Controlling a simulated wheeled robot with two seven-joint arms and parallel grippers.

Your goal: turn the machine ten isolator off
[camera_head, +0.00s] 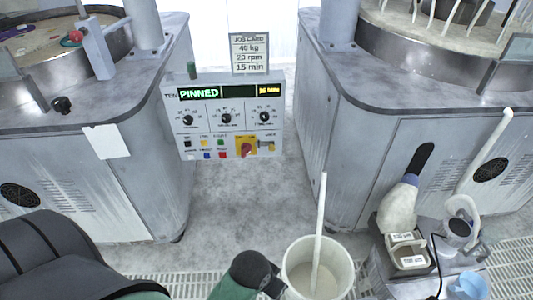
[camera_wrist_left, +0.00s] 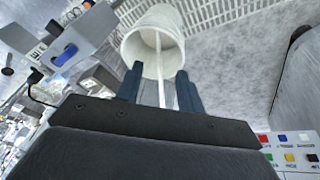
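The machine ten control panel (camera_head: 223,120) stands between the two machines, labelled TEN, with a lit display reading PINNED. Its isolator (camera_head: 245,149) is a red rotary knob on a yellow plate at the lower right of the panel; its exact position is too small to read. My left gripper (camera_wrist_left: 160,78) has its two dark fingers apart, with a white rod seen between them. In the head view my left arm comes in at the bottom, well below the panel, and its fingers are mostly hidden. In the wrist view only a corner of the panel (camera_wrist_left: 290,150) shows. My right gripper is not in view.
A white bucket (camera_head: 340,262) with a white rod (camera_head: 321,215) in it stands beside my left gripper. A grey caddy (camera_head: 395,272) with bottles is at lower right. A job card (camera_head: 249,53) stands above the panel.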

